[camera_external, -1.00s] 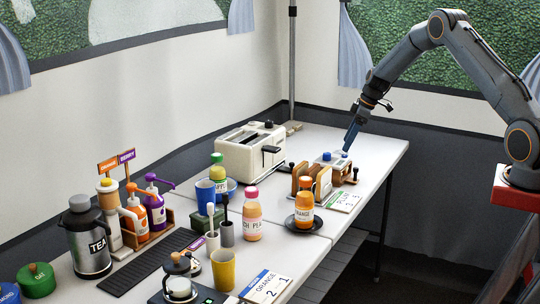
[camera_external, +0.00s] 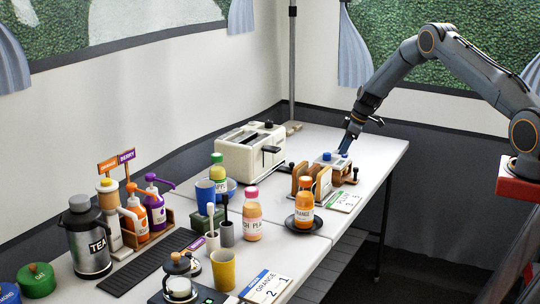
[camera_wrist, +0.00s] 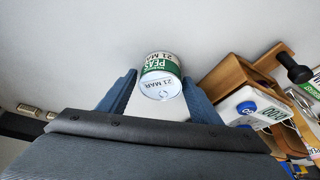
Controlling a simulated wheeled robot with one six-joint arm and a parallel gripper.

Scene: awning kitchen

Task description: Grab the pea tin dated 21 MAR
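In the wrist view a small pea tin (camera_wrist: 162,75) with a green and white PEAS label reads 21 MAR on its side and lid. It stands on the pale table ahead of my gripper (camera_wrist: 158,88), between the lines of the two blue fingers. The fingers are apart, with a gap to the tin on both sides. I cannot tell how far the fingertips reach past it. In the external view my gripper (camera_external: 346,146) points down at the back of the table, behind the wooden rack. The tin cannot be made out there.
A black-knobbed item (camera_wrist: 296,70) is further right. The table left of the tin is clear. A cream toaster (camera_external: 250,155) stands left of my gripper.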

